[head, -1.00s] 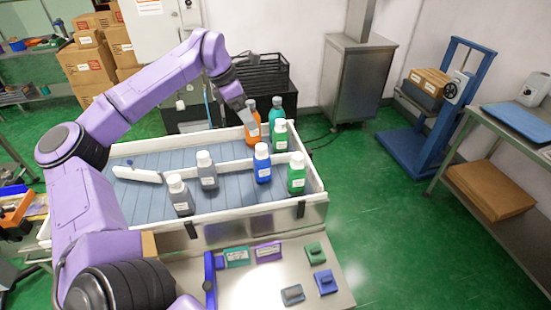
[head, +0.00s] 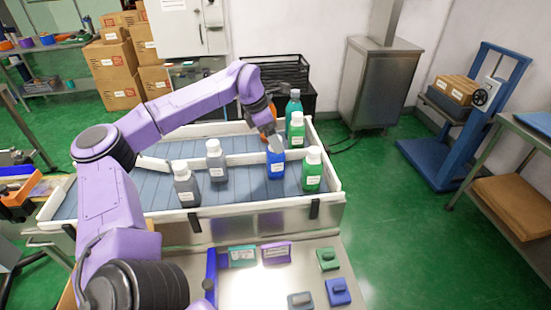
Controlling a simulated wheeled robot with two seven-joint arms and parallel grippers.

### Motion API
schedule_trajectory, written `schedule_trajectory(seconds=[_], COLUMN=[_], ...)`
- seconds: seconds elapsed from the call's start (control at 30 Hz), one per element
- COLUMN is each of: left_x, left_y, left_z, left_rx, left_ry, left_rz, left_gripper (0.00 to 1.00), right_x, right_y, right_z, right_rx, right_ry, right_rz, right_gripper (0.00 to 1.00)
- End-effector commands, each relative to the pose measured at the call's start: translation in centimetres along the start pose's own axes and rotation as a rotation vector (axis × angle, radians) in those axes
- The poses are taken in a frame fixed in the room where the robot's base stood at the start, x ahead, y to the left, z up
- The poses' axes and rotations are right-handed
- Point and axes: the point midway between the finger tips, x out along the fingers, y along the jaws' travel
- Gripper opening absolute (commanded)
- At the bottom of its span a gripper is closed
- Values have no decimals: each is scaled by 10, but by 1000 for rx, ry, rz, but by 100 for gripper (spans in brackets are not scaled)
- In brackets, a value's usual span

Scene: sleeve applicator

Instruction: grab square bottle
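Several white-capped bottles stand upright in the white-rimmed tray (head: 110,219): dark grey (head: 187,190), grey (head: 216,165), blue (head: 276,165), green (head: 312,175) and a second green (head: 297,132). A teal bottle (head: 293,106) stands at the back. I cannot tell which bottle is the square one. My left gripper (head: 274,143) points down at the top of the blue bottle and overlaps its cap. Its fingers are too small to tell open from shut, or whether they touch the bottle. My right gripper is out of view.
A low white divider (head: 247,158) runs across the tray. In front is a metal panel with small blocks: teal (head: 242,256), purple (head: 276,252), green (head: 327,259), blue (head: 338,291) and grey (head: 300,300). A black wire basket (head: 285,72) stands behind the tray.

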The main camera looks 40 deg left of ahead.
Motion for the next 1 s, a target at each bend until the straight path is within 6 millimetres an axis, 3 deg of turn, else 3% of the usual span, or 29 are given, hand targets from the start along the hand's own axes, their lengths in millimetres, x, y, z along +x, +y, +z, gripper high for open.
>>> schedule_trajectory(seconds=[0.17, 0.3, 0.53, 0.8, 1.0], left_x=[28, 48, 51, 50, 50], left_y=[4, 4, 4, 4, 4], left_z=[-6, -5, -5, -5, -5], left_rx=[-1, 1, 0, 0, 1], left_ry=[5, 2, 0, 0, -1], left_rz=[-4, -1, 0, 0, 1], left_gripper=[89, 89, 89, 1, 0], right_x=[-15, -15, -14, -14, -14], right_y=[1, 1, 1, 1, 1], right_z=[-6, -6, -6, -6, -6], right_rx=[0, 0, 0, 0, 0], right_ry=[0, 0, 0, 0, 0], right_rz=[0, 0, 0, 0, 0], right_gripper=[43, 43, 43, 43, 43])
